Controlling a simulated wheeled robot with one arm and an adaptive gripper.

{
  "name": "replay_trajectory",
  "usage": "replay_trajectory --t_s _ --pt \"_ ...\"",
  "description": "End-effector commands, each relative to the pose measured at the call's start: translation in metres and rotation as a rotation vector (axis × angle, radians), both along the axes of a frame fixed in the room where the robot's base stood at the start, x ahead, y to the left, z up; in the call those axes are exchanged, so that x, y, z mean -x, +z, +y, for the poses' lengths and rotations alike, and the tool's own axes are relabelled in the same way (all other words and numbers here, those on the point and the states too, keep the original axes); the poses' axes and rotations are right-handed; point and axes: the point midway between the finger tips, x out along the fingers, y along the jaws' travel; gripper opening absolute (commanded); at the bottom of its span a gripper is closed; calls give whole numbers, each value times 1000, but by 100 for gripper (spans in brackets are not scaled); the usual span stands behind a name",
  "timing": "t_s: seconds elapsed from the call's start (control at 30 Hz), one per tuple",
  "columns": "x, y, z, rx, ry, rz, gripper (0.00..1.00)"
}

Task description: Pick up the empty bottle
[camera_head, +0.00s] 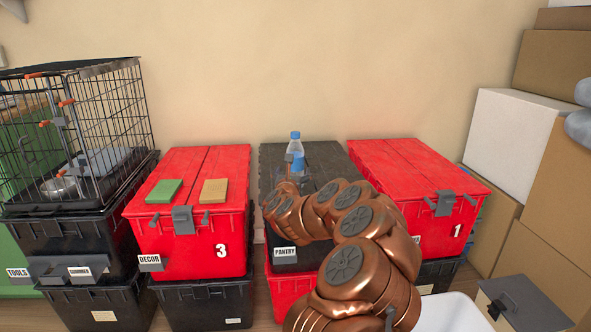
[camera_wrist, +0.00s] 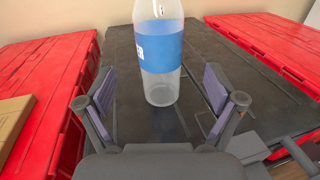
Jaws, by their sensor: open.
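The empty bottle (camera_head: 296,150) is clear plastic with a blue label and blue cap. It stands upright on the black lid of the pantry tote (camera_head: 268,160), between two red totes. In the wrist view the bottle (camera_wrist: 160,55) stands ahead of and between the fingers, with its top cut off by the frame. My gripper (camera_wrist: 160,95) is open and empty, and its two fingers are spread wider than the bottle. In the head view my copper arm hides part of the tote, and the gripper is mostly hidden behind it.
A red tote (camera_head: 222,215) marked 3 stands left, with a green block (camera_head: 164,190) and a tan block (camera_head: 214,191) on its lid. A red tote (camera_head: 430,175) marked 1 stands right. A wire cage (camera_head: 110,115) is far left; boxes (camera_head: 510,135) are stacked right.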

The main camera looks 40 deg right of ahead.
Motion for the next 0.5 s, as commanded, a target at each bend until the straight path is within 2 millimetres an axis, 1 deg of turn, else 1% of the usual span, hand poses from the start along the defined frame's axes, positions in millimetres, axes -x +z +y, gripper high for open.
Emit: replay_trajectory --t_s 0.2,0.5 --pt "-8 0 -12 3 -4 -1 92" --pt "-18 -1 -23 2 -1 -1 92"
